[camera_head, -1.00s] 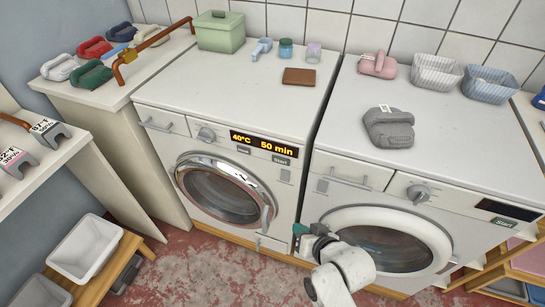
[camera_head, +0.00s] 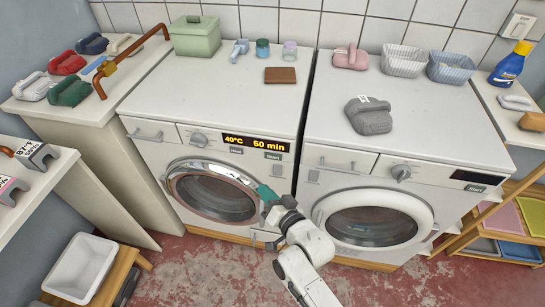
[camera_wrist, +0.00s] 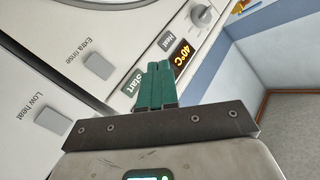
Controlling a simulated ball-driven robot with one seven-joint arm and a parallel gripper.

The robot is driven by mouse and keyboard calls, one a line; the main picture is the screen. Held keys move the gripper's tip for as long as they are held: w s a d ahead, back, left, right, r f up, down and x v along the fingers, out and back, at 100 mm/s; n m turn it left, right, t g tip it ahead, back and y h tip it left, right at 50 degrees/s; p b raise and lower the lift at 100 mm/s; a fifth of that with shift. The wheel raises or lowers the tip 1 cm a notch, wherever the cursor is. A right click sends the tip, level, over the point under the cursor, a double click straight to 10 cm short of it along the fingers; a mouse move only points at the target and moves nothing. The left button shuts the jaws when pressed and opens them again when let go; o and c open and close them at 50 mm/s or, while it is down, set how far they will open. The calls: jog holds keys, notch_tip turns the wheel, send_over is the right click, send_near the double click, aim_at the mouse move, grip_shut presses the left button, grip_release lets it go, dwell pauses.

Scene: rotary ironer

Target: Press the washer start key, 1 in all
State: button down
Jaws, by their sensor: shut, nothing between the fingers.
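The left machine (camera_head: 150,160) is white with a lit display (camera_head: 255,144) reading 40°C and 50 min. Its Start key (camera_head: 273,156) is a small pale label-sized key under the display's right end; it also shows in the wrist view (camera_wrist: 132,84), just left of the fingers. My gripper (camera_head: 264,191) has teal fingers, shut together and empty. In the head view it lies below the Start key, over the right edge of the round door (camera_head: 212,192). In the wrist view the fingers (camera_wrist: 159,68) partly cover the display (camera_wrist: 182,56). The fingertips' gap to the panel is unclear.
A second white machine (camera_head: 420,145) stands right of it, with a dark display (camera_head: 470,177) and its own key. Extra rinse (camera_wrist: 98,66) and Low heat (camera_wrist: 48,121) buttons lie left of the fingers in the wrist view. The floor in front is clear.

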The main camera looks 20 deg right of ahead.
aim_at(267, 157)
jog(key=w+d+b, duration=0.5)
jog(key=w+b, duration=0.2)
jog(key=b, duration=0.1)
jog(key=shift+b, duration=0.4)
jog(key=shift+w+d, duration=0.15)
dwell(1.7)
jog(key=shift+w+d+b, duration=0.2)
jog(key=shift+w+b, duration=0.05)
jog(key=shift+b, duration=0.05)
jog(key=shift+w+d+b, duration=0.25)
jog(key=shift+w+b, duration=0.05)
jog(key=shift+w, duration=0.05)
dwell(0.8)
dwell(0.3)
jog(key=shift+s+a+p, duration=0.5)
jog(key=shift+s+p, duration=0.1)
jog(key=shift+s, duration=0.1)
